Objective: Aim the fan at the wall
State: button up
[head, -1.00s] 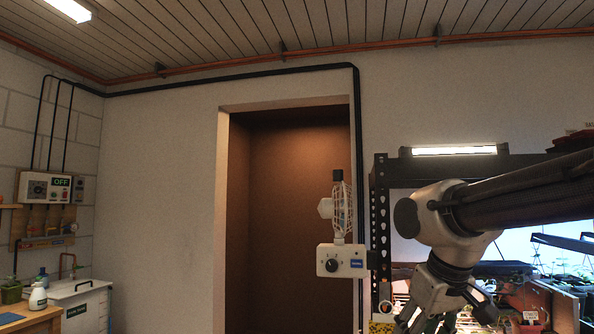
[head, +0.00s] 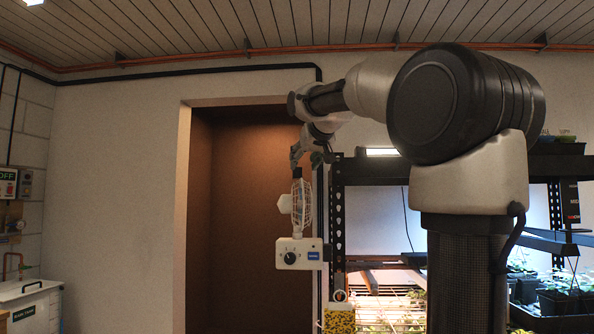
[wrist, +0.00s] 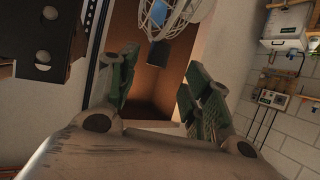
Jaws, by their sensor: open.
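The fan's white wire cage (head: 306,205) shows nearly edge-on in the head view, with its pale motor housing (head: 284,203) on the left side. It stands upright on a white control box (head: 299,253) with a black dial, beside the rack's dark post. A dark tab (head: 297,173) sits on top of the cage. My gripper (head: 306,158) is open just above this tab. In the wrist view the cage (wrist: 178,14) is at the top, and the dark tab (wrist: 176,48) lies between my open green-padded fingers (wrist: 160,66); contact cannot be told.
A brown doorway recess (head: 245,240) is behind the fan. The pale wall (head: 110,180) lies left. A white bin (head: 35,305) is far left.

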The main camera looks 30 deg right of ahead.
aim_at(298, 169)
jog(key=x, duration=0.5)
jog(key=r+x, duration=0.1)
jog(key=x, duration=0.2)
jog(key=shift+w+d, duration=0.15)
jog(key=shift+c, duration=0.2)
grip_shut()
